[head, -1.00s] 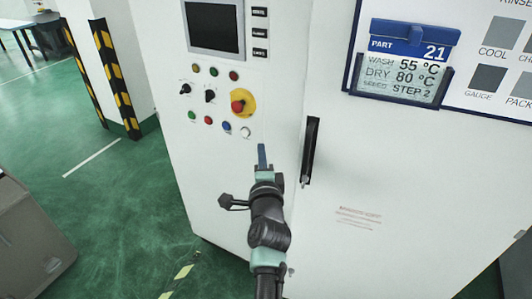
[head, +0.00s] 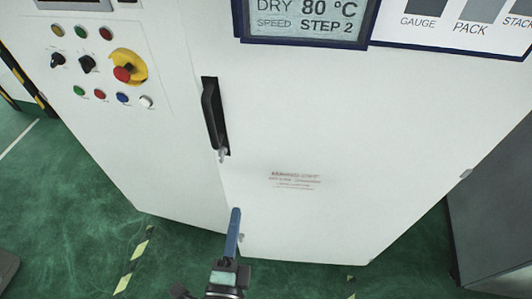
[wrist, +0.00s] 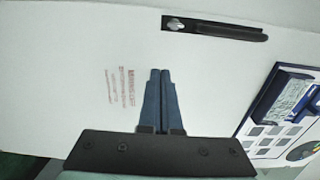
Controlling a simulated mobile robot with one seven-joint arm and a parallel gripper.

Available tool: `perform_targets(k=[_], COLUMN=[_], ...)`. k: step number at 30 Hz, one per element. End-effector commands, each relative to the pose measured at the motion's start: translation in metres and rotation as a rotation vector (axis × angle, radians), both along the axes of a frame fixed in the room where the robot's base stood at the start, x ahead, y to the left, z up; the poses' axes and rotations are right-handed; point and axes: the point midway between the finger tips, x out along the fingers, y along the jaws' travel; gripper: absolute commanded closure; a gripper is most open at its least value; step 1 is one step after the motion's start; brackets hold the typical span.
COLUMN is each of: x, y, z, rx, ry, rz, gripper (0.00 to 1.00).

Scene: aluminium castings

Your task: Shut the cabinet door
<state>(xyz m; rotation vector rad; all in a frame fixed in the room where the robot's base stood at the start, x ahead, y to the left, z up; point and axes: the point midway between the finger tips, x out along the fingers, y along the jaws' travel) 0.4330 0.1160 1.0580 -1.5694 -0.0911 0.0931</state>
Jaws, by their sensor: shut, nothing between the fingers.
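The white cabinet door (head: 330,120) fills the middle and right of the head view and most of the wrist view (wrist: 60,70). Its black handle (head: 213,115) is upright near the door's left edge; it also shows at the top of the wrist view (wrist: 215,29). The door looks flush or nearly flush with the control panel on its left; I cannot tell if a small gap is left. My gripper (head: 235,214) is shut and empty, its blue fingertips (wrist: 160,74) in front of the lower door, below the handle. I cannot tell whether they touch it.
The control panel (head: 100,140) left of the door carries buttons and a red-and-yellow emergency stop (head: 124,73). A display card (head: 305,22) and a board (head: 450,28) are fixed high on the door. A grey unit (head: 495,210) stands at right. Green floor (head: 60,185) is open at left.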

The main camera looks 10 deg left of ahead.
Motion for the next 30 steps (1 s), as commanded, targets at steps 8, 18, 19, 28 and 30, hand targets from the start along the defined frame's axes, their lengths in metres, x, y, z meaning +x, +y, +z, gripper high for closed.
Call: perform_targets(k=[8,18,19,28,30], x=[0.019,0.078,0.083,0.124,0.130], y=[0.002,0.009,0.009,0.015,0.015], z=[0.003,0.003,0.002,0.000,0.000], rx=[0.000,0.000,0.000,0.001,0.000], ry=[-0.001,-0.001,0.000,0.001,0.001], rz=[-0.003,-0.003,-0.002,-0.002,-0.002], gripper=[1.00,1.00,1.00,1.00,1.00])
